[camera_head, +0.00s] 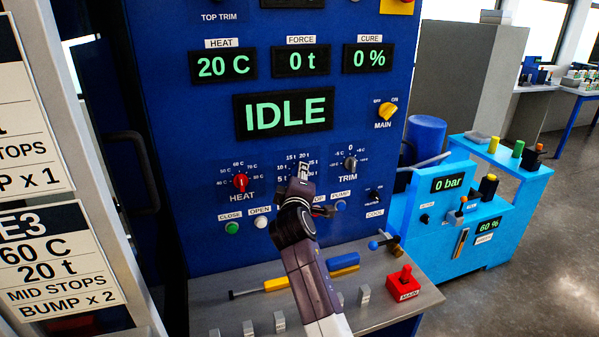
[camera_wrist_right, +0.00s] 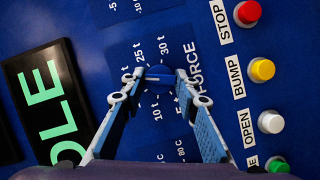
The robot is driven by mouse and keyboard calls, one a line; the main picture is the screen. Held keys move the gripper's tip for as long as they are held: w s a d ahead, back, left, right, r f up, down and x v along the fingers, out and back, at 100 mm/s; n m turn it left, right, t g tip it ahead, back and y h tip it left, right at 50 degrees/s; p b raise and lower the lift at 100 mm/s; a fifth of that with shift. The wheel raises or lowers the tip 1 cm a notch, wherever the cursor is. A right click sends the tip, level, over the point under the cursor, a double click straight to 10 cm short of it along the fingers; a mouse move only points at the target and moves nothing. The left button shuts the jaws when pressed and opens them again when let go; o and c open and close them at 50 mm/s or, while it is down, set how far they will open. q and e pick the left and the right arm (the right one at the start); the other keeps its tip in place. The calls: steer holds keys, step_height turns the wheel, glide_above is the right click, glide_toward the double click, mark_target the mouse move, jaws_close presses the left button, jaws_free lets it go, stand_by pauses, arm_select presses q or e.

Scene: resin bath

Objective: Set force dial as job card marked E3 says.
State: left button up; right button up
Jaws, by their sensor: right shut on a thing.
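The force dial (camera_wrist_right: 158,80) shows in the right wrist view as a round blue knob on the panel, with 25 t and 30 t printed beside it. My right gripper (camera_wrist_right: 157,90) is shut on it, one finger on each side. Its pointer direction is not clear. In the head view my right gripper (camera_head: 302,180) covers the dial; marks such as 15 t and 20 t show above. The job card E3 (camera_head: 60,262) at the left reads 60 C, 20 t, MID STOPS, BUMP x 2. The force display (camera_head: 301,61) reads 0 t. My left gripper is out of view.
The red heat dial (camera_head: 240,182) is left of my right gripper and the trim dial (camera_head: 350,163) is right. Push buttons sit close below, including green close (camera_head: 232,228). A grey ledge (camera_head: 385,300) with levers juts out underneath. The main display (camera_head: 284,113) reads IDLE.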

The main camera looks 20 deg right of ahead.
steer(key=shift+m, duration=0.3)
steer(key=o, duration=1.1)
steer(key=shift+o, duration=0.2)
